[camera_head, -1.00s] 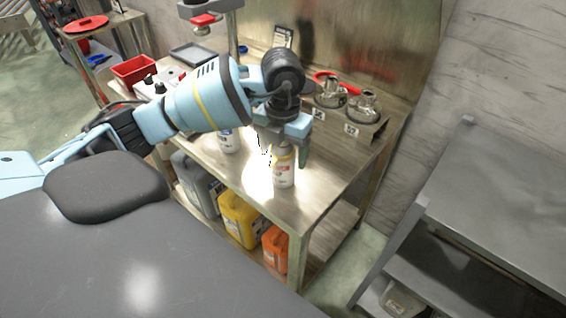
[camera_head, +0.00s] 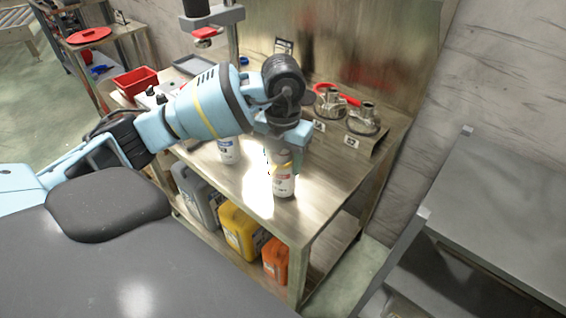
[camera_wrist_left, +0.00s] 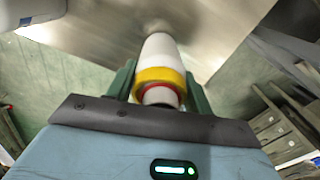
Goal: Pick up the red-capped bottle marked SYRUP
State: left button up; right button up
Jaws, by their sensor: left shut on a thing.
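A white bottle (camera_head: 284,185) with a red mark on its label is at the front of the metal workbench (camera_head: 325,190). Its lettering is too small to read. In the left wrist view the white bottle (camera_wrist_left: 160,52) has a yellow band and a red ring near its top. My left gripper (camera_head: 284,158) is shut on its upper part, with green fingers on both sides. I cannot tell whether its base touches the bench. A second white bottle (camera_head: 229,151), with a blue mark, stands to the left, partly hidden by my arm. My right gripper is not in view.
Metal fittings (camera_head: 362,117) stand on a rack at the back right of the bench. A red bin (camera_head: 136,80) is at the far left. Grey, yellow (camera_head: 238,230) and orange (camera_head: 275,260) jugs sit on the lower shelf. A grey shelf unit (camera_head: 500,215) stands right.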

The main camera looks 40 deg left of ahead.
pick_arm(q)
jog(key=shift+r, duration=0.9)
jog(key=s+d+r, duration=0.1)
jog(key=s+d, duration=0.2)
jog(key=s, duration=0.4)
jog(key=s+d+r, duration=0.1)
jog(key=s+d, duration=0.3)
jog(key=s, duration=0.3)
jog(key=shift+s+d, duration=0.15)
jog(key=shift+r, duration=0.1)
